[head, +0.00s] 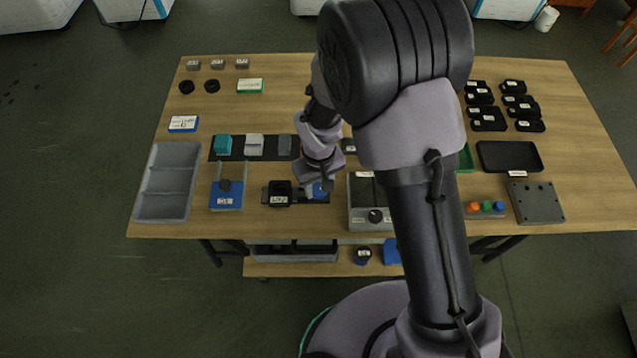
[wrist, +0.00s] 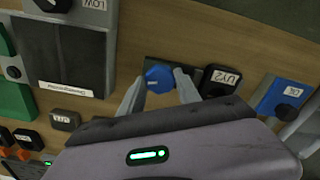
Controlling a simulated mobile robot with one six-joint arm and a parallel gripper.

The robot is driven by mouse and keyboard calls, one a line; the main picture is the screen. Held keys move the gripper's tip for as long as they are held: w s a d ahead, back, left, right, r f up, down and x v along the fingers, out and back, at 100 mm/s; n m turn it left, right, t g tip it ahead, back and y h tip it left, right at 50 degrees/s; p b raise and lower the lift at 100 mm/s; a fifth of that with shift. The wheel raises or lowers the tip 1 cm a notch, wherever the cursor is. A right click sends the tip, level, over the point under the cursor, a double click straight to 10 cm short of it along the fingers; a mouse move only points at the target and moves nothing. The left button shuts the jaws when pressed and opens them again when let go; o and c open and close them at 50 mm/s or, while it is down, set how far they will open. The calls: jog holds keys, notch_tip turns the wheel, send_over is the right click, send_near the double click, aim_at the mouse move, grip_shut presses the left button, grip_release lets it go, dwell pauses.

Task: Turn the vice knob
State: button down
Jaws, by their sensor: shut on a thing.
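A blue knob (wrist: 158,79) with a pale mark on its face sits between my fingertips in the wrist view, beside a black labelled block (wrist: 218,79) on a dark base. My gripper (wrist: 161,76) is shut on the blue knob, one grey finger on each side. In the head view the knob (head: 319,191) is partly hidden under my gripper (head: 319,182), just right of the black block (head: 280,195). I cannot read how far the knob is turned.
A grey box with a dark panel (wrist: 72,55) stands left of the knob in the wrist view. A blue fixture (wrist: 283,98) with a dark knob is at the right. In the head view, a grey tray (head: 139,190) lies at the table's left edge.

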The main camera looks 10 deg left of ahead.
jog(key=n, duration=0.3)
jog(key=shift+n+p, duration=0.3)
jog(key=shift+p, duration=0.1)
jog(key=n+p, duration=0.1)
jog(key=n, duration=0.2)
jog(key=shift+n, duration=0.3)
jog(key=n, duration=0.3)
jog(key=shift+n+p, duration=0.3)
jog(key=shift+p, duration=0.1)
jog(key=shift+n+p, duration=0.45)
jog(key=shift+n, duration=1.45)
jog(key=c, duration=0.9)
grip_release()
jog(key=shift+o, duration=0.2)
